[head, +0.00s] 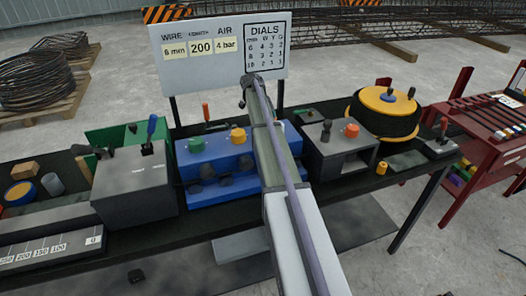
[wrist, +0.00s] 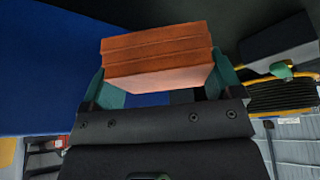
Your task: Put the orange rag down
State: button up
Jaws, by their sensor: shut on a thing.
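The orange rag (wrist: 158,57) shows in the wrist view as a folded, layered block. My gripper (wrist: 160,82) is shut on it, with one teal finger at each side. A dark blue surface fills the left of the wrist view beside the rag. In the head view my arm reaches out over the bench, and its far end hides the gripper and the rag. I cannot tell whether the rag touches anything beneath it.
The black bench (head: 340,197) carries a blue machine (head: 212,165) with knobs, a grey box (head: 135,185) at left, another grey box (head: 340,150) at right and a yellow-topped reel (head: 383,110). A sign board (head: 215,60) stands behind. A red rack (head: 485,150) stands at right.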

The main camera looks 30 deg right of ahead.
notch_tip(320, 180, down, 7)
jog(key=b, duration=0.5)
jog(key=shift+r, duration=0.35)
jog(key=shift+f, duration=0.25)
jog(key=o, duration=0.8)
jog(key=shift+r, duration=0.1)
jog(key=shift+r, duration=0.1)
jog(key=shift+r+p, duration=0.4)
jog(key=shift+p, duration=0.2)
jog(key=p+v, duration=1)
jog(key=v, duration=0.1)
jog(key=shift+w+r+p, duration=0.15)
jog(key=shift+r+p, duration=0.15)
jog(key=shift+p, duration=0.05)
jog(key=shift+f, duration=0.2)
jog(key=shift+c, duration=0.9)
